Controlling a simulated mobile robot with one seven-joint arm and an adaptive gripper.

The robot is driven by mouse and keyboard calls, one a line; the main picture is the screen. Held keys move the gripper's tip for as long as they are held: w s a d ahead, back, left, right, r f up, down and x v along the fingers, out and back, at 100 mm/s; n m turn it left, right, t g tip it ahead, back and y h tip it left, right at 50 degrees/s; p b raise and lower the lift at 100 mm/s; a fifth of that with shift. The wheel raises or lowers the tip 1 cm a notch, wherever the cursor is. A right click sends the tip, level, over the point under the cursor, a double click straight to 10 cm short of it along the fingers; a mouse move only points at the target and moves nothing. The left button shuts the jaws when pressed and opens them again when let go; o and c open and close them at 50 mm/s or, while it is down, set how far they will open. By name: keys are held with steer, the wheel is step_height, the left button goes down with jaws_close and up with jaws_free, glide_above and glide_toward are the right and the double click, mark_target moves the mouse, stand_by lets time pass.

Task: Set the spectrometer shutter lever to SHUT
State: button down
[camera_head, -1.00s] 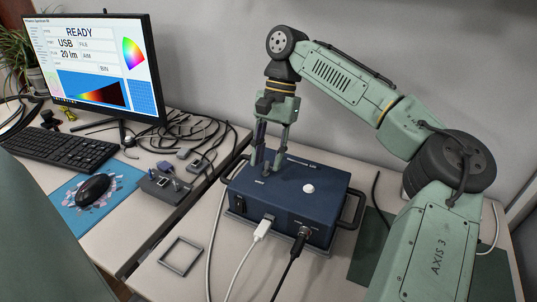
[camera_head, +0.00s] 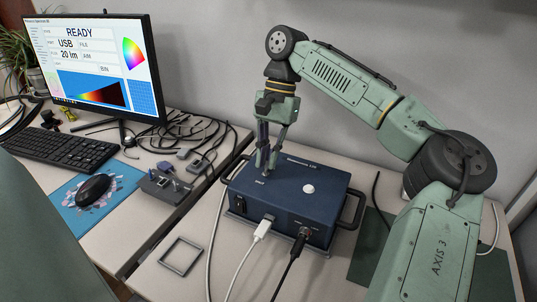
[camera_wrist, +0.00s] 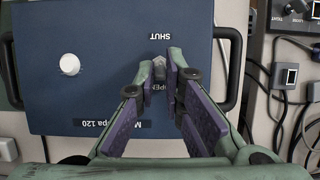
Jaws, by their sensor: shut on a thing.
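The spectrometer (camera_head: 322,213) is a dark blue box with a white knob on top, on the table. The wrist view shows its top (camera_wrist: 60,100) upside down. A small grey shutter lever (camera_wrist: 158,63) stands between the SHUT label (camera_wrist: 160,37) and the OPEN label, which is partly covered by my fingers. My gripper (camera_wrist: 161,72) is shut on the lever, with its fingertips at either side of it. In the head view my gripper (camera_head: 268,166) reaches down to the box top, and the lever is hidden there by the fingers.
A white cable (camera_head: 262,230) and a black cable plug into the box front. Black handles flank the box. A grey square frame (camera_head: 180,255) lies front left. A small connector fixture (camera_head: 164,184), mouse, keyboard and monitor (camera_head: 95,65) showing READY are at left.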

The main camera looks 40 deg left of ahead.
steer(key=shift+s+d+r+t, duration=0.1)
steer(key=shift+s+t, duration=0.3)
steer(key=shift+t, duration=0.4)
steer(key=t, duration=0.1)
steer(key=s+t+y, duration=0.1)
steer(key=shift+d+t, duration=0.1)
steer(key=shift+t, duration=0.2)
steer(key=t+b, duration=0.1)
steer(key=s+t+y+b, duration=0.1)
steer(key=t, duration=0.1)
steer(key=t+b, duration=0.1)
steer(key=t, duration=0.1)
steer(key=shift+s+d+f, duration=0.25)
steer(key=shift+s+f, duration=0.05)
steer(key=shift+s, duration=0.05)
steer(key=c, duration=1.7)
jaws_free()
steer(key=shift+s, duration=0.1)
